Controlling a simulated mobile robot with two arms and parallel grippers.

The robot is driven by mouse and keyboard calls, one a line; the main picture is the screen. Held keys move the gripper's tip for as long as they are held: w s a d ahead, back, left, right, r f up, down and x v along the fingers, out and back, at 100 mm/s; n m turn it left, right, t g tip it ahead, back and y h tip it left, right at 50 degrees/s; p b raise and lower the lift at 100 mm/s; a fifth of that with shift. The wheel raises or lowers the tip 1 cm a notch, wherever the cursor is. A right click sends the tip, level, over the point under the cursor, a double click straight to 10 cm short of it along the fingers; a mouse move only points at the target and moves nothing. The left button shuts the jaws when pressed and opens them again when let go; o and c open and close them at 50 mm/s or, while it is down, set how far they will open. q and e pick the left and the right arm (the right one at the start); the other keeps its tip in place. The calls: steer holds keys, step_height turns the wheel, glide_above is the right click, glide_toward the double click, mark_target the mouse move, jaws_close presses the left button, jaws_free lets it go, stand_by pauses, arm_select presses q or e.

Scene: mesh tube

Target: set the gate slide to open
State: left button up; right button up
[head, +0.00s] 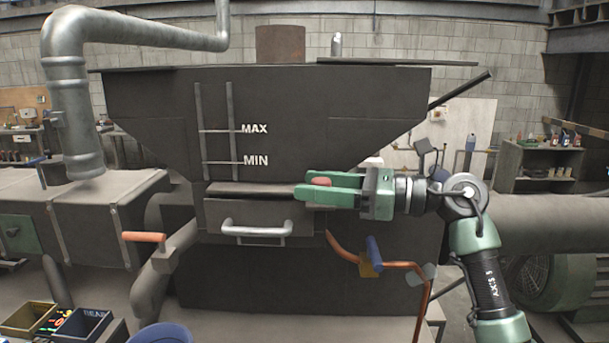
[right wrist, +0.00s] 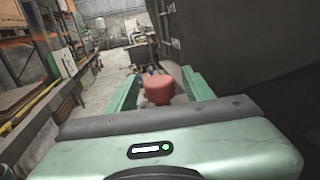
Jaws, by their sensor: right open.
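The dark hopper (head: 265,120) with MAX and MIN marks stands in the middle of the head view. A flat slide plate (head: 245,188) lies across its lower front, just below the MIN mark. A red knob (head: 320,181) shows at the right of this plate, and it also shows in the right wrist view (right wrist: 158,90). My right gripper (head: 300,187) reaches in from the right, open. Its green fingers lie on either side of the knob; I cannot tell whether they touch it. The fingers hide part of the plate's right end. My left gripper is not in view.
A drawer handle (head: 256,229) sticks out below the plate. An orange lever (head: 143,237) is at the left, and a blue-handled valve (head: 374,250) on a copper pipe is below my right gripper. Small bins (head: 30,320) and a blue bucket stand at the lower left.

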steer(key=shift+x, duration=1.1)
steer(key=shift+c, duration=0.3)
jaws_close()
stand_by(0.4)
